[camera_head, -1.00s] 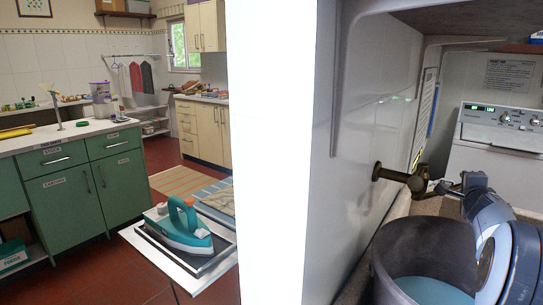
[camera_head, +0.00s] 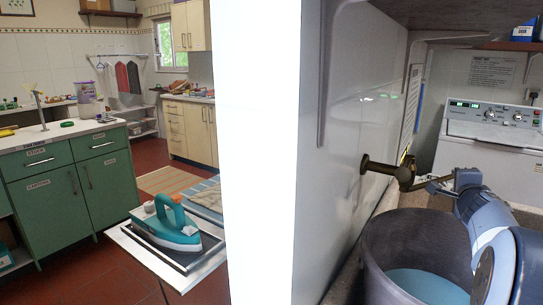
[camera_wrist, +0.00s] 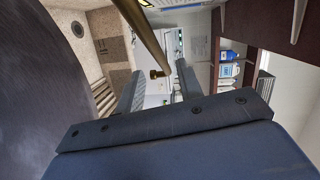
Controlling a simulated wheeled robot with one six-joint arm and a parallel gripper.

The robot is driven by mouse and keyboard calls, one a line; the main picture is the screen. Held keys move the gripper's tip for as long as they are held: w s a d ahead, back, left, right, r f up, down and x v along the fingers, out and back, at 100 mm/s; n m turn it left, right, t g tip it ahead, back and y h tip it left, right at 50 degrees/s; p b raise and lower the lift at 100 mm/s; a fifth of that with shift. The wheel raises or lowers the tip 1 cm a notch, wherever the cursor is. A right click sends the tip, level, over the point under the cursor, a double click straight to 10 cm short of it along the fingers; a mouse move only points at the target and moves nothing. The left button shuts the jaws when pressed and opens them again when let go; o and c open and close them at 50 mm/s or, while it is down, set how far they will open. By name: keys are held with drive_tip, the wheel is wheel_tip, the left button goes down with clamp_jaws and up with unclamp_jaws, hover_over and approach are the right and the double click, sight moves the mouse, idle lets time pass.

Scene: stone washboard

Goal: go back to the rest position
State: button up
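A brass tap (camera_head: 400,172) sticks out from the white side wall, above a grey bucket (camera_head: 372,240) with blue liquid (camera_head: 425,285) in it. My gripper (camera_head: 432,186) is just right of the tap in the head view, small and partly hidden by my wrist. In the wrist view my gripper (camera_wrist: 157,90) has its two fingers apart. A brass rod (camera_wrist: 145,32), apparently part of the tap, runs down from the top edge, and its end shows between the fingers. I cannot tell whether they touch.
A white washing machine (camera_head: 490,135) stands behind my arm. A bright pillar (camera_head: 258,150) splits the view. To its left, a teal iron (camera_head: 165,222) rests on a metal tray, before green cabinets (camera_head: 75,180). A shelf (camera_head: 460,15) overhangs the basin area.

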sight(450, 176)
drive_tip(key=p+x, duration=0.1)
drive_tip(key=x, duration=0.5)
drive_tip(key=shift+w+p, duration=0.2)
drive_tip(key=shift+p, duration=0.15)
drive_tip(key=shift+w+a+r+n+y+p, duration=0.15)
drive_tip(key=shift+w+n+y+p, duration=0.25)
drive_tip(key=shift+p, duration=0.55)
drive_tip(key=shift+w+a+n+t+y+p, duration=0.35)
drive_tip(key=shift+w+y+p, duration=0.25)
drive_tip(key=shift+p, duration=0.3)
